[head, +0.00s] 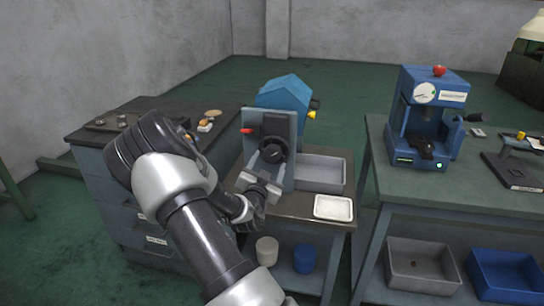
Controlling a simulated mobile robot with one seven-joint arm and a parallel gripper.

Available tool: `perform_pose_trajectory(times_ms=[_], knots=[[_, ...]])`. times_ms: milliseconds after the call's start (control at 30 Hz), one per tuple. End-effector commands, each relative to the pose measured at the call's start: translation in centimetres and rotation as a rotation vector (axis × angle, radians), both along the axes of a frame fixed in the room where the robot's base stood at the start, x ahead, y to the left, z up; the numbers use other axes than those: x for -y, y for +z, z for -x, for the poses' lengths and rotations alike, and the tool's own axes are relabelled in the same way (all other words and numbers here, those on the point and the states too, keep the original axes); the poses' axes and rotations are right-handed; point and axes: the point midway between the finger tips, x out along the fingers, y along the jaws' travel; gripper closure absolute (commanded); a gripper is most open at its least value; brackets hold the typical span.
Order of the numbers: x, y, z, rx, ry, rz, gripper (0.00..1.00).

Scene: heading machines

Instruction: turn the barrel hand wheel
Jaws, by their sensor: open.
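The barrel hand wheel appears to be the dark round part (272,151) on the front of the grey upright plate of the machine (281,120), which has a blue housing behind it. The machine stands on a small brown-topped bench. My gripper (269,176) is in front of and just below the dark round part, close to it. It is open, with nothing visible between its fingers. Whether a finger touches the round part cannot be told. My arm comes in from the bottom and covers the left part of the bench.
A grey bin (320,172) and a white tray (333,208) sit right of the machine. A red knob (246,131) sticks out at its left and a yellow one (311,115) at its right. A drawer cabinet (130,215) stands left; a bench with a blue press (427,115) stands right.

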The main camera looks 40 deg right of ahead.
Motion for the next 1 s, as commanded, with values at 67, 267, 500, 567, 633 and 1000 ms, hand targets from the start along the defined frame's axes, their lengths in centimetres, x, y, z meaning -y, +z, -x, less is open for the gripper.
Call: perform_pose_trajectory(times_ms=[67,267,500,567,633,1000], knots=[[1.3,0.0,-1.1,0.002,-0.002,0.002,0.36],[3.5,-0.1,-3.0,0.0,-0.001,0.001,0.36],[4.3,0.0,-3.8,0.0,0.0,0.0,0.36],[4.3,0.0,-3.8,0.0,0.0,0.0,0.36],[4.3,0.0,-3.8,0.0,0.0,0.0,0.36],[4.3,0.0,-3.8,0.0,0.0,0.0,0.76]])
